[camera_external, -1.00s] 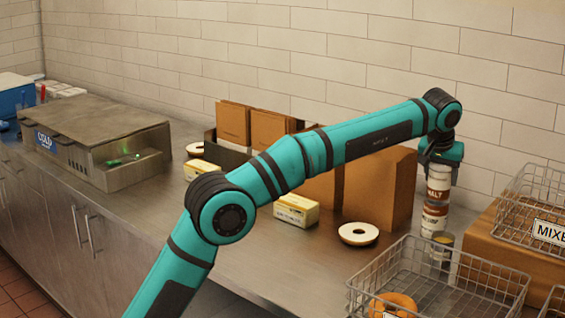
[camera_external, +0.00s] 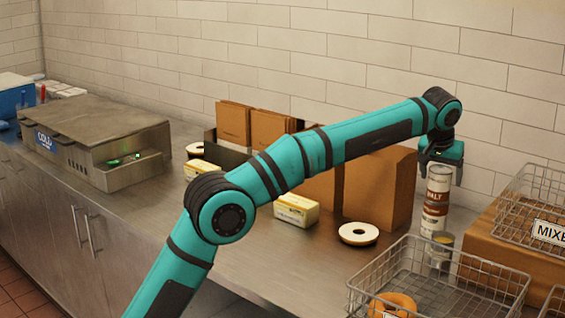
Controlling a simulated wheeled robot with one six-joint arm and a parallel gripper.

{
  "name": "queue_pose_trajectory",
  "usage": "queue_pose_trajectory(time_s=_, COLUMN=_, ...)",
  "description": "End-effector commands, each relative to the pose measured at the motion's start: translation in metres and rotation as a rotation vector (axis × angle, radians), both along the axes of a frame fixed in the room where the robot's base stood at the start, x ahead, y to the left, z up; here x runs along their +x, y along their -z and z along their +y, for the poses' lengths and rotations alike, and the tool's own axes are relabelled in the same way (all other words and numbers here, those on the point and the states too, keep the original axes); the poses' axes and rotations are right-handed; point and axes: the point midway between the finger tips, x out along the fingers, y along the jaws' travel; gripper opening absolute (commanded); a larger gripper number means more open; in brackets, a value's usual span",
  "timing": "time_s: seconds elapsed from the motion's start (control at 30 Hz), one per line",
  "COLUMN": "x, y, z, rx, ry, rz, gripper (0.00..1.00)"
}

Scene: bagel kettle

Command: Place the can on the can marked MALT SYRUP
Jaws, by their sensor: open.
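A column of white and brown cans stands upright near the wall at the right. Its lower part is the can marked MALT (camera_external: 434,211); any further word is too small to read. A pale can (camera_external: 439,180) appears to rest upright on top of it, in line with it, though the seam is hard to make out. My gripper (camera_external: 441,174) points down over the top of the column. Its fingers are spread on either side of the upper can, with a gap visible at the right.
A cardboard box (camera_external: 490,250) with another basket is at the right. A brown carton (camera_external: 385,190) and a round white-topped item (camera_external: 358,234) are left.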

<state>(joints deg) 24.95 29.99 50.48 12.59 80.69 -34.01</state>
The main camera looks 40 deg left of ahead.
Motion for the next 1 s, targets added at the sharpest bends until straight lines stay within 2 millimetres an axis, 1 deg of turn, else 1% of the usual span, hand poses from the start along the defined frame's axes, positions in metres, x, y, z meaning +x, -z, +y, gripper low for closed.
queue_pose_trajectory(time_s=0.3, x=-0.022, y=-0.054, z=-0.004, rx=-0.002, ry=0.001, rz=-0.002, gripper=0.77)
queue_pose_trajectory(time_s=0.5, x=-0.034, y=-0.085, z=-0.006, rx=-0.001, ry=0.000, rz=0.000, gripper=0.77)
queue_pose_trajectory(time_s=0.6, x=-0.038, y=-0.095, z=-0.007, rx=0.000, ry=0.000, rz=0.001, gripper=0.77)
queue_pose_trajectory(time_s=0.73, x=-0.042, y=-0.103, z=-0.007, rx=0.000, ry=0.001, rz=0.002, gripper=0.77)
queue_pose_trajectory(time_s=1.0, x=-0.043, y=-0.105, z=-0.007, rx=0.000, ry=0.001, rz=0.002, gripper=0.77)
